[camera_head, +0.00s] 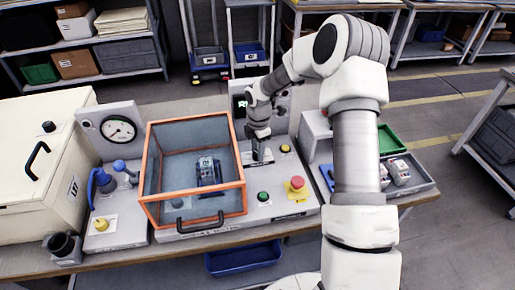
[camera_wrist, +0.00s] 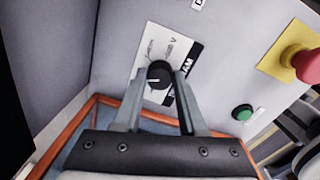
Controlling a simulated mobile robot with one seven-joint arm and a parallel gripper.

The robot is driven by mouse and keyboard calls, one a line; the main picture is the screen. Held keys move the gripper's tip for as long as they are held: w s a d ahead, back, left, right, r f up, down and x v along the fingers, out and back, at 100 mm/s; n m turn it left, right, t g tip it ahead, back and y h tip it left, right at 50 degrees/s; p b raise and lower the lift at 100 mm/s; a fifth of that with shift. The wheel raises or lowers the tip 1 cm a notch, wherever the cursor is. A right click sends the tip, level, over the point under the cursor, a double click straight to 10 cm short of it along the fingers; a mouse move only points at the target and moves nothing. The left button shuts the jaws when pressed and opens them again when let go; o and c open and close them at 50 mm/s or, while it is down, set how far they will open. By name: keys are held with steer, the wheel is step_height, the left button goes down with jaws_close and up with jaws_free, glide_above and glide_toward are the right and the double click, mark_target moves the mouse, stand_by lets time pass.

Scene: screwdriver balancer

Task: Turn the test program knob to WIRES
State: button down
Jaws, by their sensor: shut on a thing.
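The black test program knob (camera_wrist: 159,74) sits on a white and black label plate (camera_wrist: 157,45) on the grey panel. Its white pointer mark shows on the left side of the knob in the wrist view. In the head view my gripper (camera_head: 258,152) reaches down onto the panel just right of the orange-framed box and hides the knob.
The orange-framed clear box (camera_head: 150,165) with a device inside stands close on the left. A green button (camera_head: 263,197) and a red mushroom button on yellow (camera_head: 297,183) are nearer the front. A yellow button (camera_head: 285,149) is right of my gripper.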

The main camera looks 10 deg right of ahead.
steer(key=shift+n, duration=0.3)
steer(key=shift+c, duration=2.3)
jaws_free()
step_height(320, 180, up, 17)
steer(key=p, duration=0.1)
steer(key=shift+s+r, duration=0.2)
steer(key=shift+s, duration=0.2)
steer(key=shift+d, duration=0.1)
